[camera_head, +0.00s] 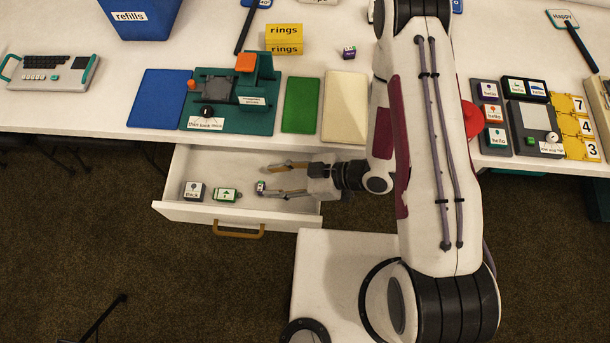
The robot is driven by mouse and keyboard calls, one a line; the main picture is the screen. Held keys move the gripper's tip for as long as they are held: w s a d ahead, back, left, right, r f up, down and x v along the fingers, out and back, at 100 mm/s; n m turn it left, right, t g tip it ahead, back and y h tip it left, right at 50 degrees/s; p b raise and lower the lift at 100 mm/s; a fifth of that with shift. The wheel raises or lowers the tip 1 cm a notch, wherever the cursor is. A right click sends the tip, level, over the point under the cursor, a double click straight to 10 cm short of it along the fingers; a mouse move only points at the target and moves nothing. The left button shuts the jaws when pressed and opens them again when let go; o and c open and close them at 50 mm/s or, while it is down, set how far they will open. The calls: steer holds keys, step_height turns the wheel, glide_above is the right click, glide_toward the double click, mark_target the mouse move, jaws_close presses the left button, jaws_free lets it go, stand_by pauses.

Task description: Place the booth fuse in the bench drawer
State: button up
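The bench drawer (180,211) is pulled out below the table's front edge. My gripper (267,178) is over the right part of the drawer, pointing left, with its two fingers apart and nothing visible between them. A small green and white piece (227,195) with an arrow mark lies in the drawer, left of the fingertips and apart from them; it may be the booth fuse. A small light and dark spot (261,187) shows at the lower fingertip; I cannot tell whether it is a separate object.
A grey and white labelled block (195,191) sits in the drawer's left part. On the table (115,113) above stand a teal device (262,117), blue mat (158,97), green mat (301,105) and cream mat (345,106). The drawer's wooden handle (238,233) faces the front.

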steer(key=v, duration=0.8)
stand_by(0.4)
steer(key=shift+s+d, duration=0.1)
stand_by(0.7)
